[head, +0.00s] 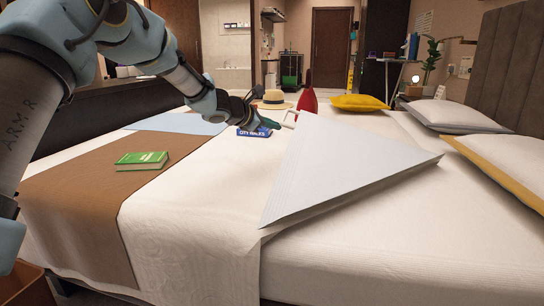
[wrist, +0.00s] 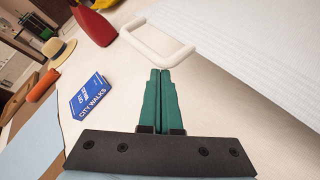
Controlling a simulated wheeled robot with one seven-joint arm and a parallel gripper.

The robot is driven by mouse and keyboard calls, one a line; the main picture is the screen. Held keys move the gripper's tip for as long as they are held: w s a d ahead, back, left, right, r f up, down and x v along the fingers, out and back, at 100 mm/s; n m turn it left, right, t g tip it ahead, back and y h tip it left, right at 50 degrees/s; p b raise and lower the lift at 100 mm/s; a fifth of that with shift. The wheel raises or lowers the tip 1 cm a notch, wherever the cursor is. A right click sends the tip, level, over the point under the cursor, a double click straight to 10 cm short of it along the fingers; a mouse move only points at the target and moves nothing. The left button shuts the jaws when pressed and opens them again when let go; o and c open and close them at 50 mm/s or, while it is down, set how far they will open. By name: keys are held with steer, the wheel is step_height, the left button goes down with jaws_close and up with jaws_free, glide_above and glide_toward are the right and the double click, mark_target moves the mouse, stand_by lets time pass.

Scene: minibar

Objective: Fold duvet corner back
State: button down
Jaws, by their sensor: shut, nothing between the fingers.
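The duvet (head: 205,205) covers the bed, and its corner shows as a large pale triangular flap (head: 345,165) right of centre in the head view. The flap lies back over the bed toward the pillows, its lower edge appearing slightly raised. It also fills the upper right of the wrist view (wrist: 255,50). A white loop-shaped handle (wrist: 158,42) sits beside the flap, just beyond my fingertips. My gripper (head: 277,124) is left of the flap's tip. Its green fingers (wrist: 160,72) are shut together and empty; contact with the handle is not clear.
A blue City Walks book (wrist: 90,95) lies left of my fingers. A straw hat (head: 273,99), red object (head: 308,101) and yellow cushion (head: 359,102) are beyond. A green book (head: 142,161) lies on the brown runner (head: 75,195). Pillows (head: 455,116) are at right.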

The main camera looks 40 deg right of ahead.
steer(key=s+a+r+m+t+h+b, duration=0.1)
steer(key=s+r+m+b, duration=0.3)
steer(key=s+r+b, duration=0.6)
step_height(320, 180, up, 3)
steer(key=shift+s+a+r+t+h+b, duration=0.15)
steer(key=shift+s+a+t+h+b, duration=0.2)
steer(key=shift+a+t+b, duration=0.4)
steer(key=shift+d, duration=0.15)
